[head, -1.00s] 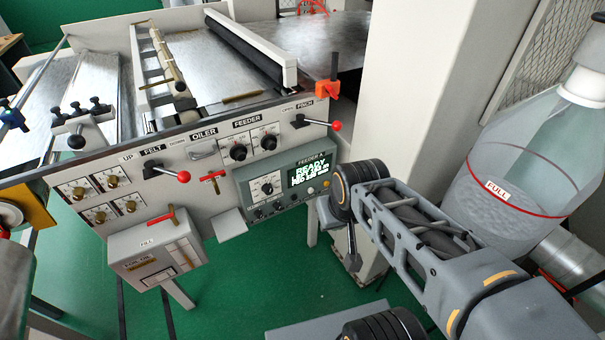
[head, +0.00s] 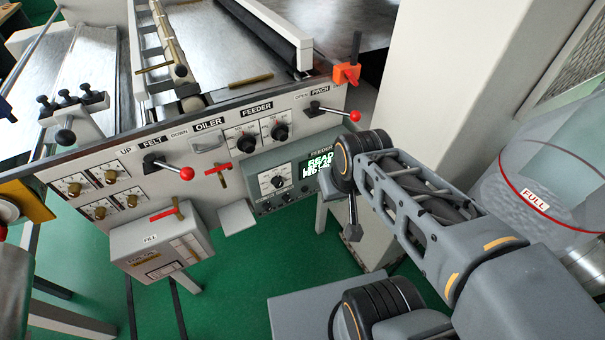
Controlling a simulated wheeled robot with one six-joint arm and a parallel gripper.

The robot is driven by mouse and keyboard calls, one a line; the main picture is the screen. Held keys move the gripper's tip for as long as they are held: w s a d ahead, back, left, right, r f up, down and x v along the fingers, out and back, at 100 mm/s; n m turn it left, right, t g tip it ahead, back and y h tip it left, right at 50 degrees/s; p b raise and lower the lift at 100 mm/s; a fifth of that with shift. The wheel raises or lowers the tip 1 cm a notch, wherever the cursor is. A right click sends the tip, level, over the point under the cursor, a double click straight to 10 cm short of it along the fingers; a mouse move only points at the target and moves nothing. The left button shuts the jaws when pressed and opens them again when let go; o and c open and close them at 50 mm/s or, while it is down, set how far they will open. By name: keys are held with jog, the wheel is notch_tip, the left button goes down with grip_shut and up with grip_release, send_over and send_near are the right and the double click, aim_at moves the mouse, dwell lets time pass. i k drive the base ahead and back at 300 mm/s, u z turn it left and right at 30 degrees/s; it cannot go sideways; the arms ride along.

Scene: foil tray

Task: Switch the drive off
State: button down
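The drive unit, labelled FEEDER (head: 262,176), is a grey-green box set in the lower right of the machine panel in the head view. It has a white dial (head: 272,181), a row of small knobs along its lower edge, and a lit display (head: 317,168) with bright text starting "READ". My arm's dark joint covers the right end of the unit and part of the display, with any controls there. My arm reaches in from the lower right. I cannot make out my gripper's fingers.
The panel carries red-knobbed FELT (head: 168,167) and PINCH (head: 335,110) levers, FEEDER knobs (head: 280,131) and a red oiler tap (head: 219,170). A grey FILL box (head: 160,240) juts out below left. A clear FULL container (head: 540,190) stands right. Green floor (head: 225,300) is open below.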

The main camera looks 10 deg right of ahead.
aim_at(267, 207)
jog(key=k, duration=1.65)
jog(key=u, duration=1.1)
jog(key=i, duration=1.15)
jog(key=z, duration=0.8)
